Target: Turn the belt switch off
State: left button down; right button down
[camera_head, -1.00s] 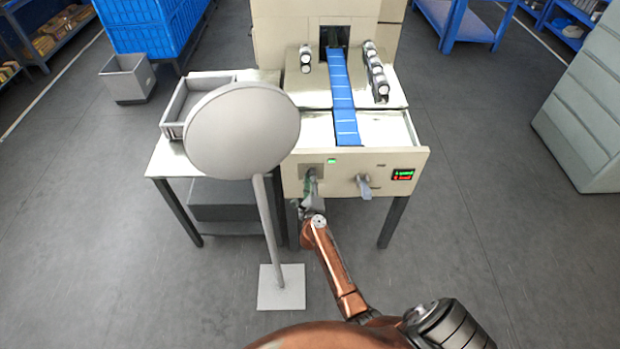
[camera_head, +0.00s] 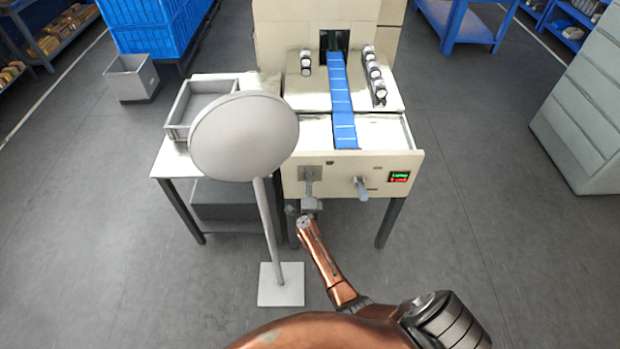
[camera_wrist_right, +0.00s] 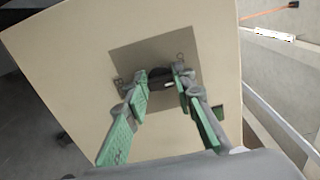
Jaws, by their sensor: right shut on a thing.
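The belt switch shows in the wrist view as a small dark knob (camera_wrist_right: 162,82) on a square grey plate (camera_wrist_right: 125,57) on the cream front panel. My right gripper (camera_wrist_right: 161,78) reaches it, its green-padded fingers shut on it from both sides. In the head view the switch's plate (camera_head: 303,172) is at the left of the panel, and my right gripper (camera_head: 310,189) is in front of it, partly covering the switch. The indicator lamp (camera_head: 330,162) above and right of the plate is dark. My left gripper is not in view.
The blue belt (camera_head: 342,95) runs above. A round grey disc on a stand (camera_head: 244,137) is close on the left, before a side table with a tray (camera_head: 180,130).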

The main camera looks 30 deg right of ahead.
jog(key=shift+f+n+p, duration=0.15)
jog(key=shift+n+p, duration=1.15)
jog(key=shift+n, duration=2)
jog(key=c, duration=1.6)
grip_release()
